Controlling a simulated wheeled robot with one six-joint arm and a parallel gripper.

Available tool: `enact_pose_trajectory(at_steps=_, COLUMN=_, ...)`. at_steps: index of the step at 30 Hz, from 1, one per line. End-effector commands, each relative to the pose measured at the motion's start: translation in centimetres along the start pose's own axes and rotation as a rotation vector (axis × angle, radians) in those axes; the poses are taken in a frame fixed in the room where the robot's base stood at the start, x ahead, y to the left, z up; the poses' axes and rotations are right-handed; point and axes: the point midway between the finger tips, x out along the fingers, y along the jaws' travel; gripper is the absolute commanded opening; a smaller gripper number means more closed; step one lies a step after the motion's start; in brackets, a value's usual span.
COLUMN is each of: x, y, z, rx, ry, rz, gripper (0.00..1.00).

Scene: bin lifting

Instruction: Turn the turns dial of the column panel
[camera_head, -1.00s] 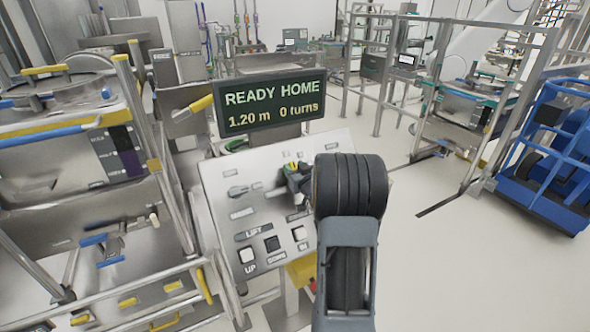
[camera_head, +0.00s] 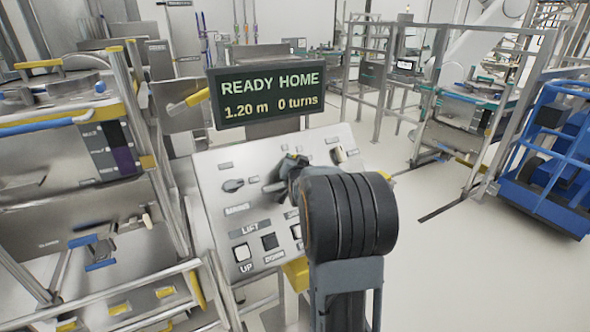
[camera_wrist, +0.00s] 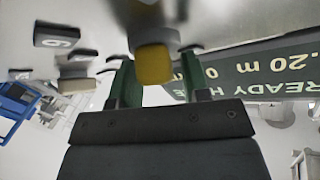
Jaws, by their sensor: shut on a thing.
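The column panel (camera_head: 222,160) is a sloped pale metal board with knobs and square buttons. My gripper (camera_head: 284,172) is at its upper middle, largely hidden behind my arm's dark wrist. In the wrist view, the two green fingers of my gripper (camera_wrist: 157,80) stand on either side of the turns dial (camera_wrist: 153,62), which shows a yellow end. The gripper is shut on it. The dial is mostly hidden in the head view. The display (camera_head: 268,95) above the panel reads "READY HOME", "1.20 m" and "0 turns".
A grey selector knob (camera_head: 233,185) is left of my gripper, and a pale knob (camera_head: 338,155) is to its right. Lift buttons, marked UP (camera_head: 242,252) and DOWN (camera_head: 269,241), lie below. Metal railings stand left. Open floor lies right, with a blue cart (camera_head: 552,155) beyond.

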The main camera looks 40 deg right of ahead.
Motion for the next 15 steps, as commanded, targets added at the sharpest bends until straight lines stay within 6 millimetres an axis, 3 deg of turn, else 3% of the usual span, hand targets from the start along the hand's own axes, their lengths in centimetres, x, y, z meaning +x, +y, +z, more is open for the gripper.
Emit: enact_pose_trajectory(at_steps=15, x=-0.03, y=0.19, z=0.46, rx=0.099, ry=-0.011, rz=0.088, gripper=0.19)
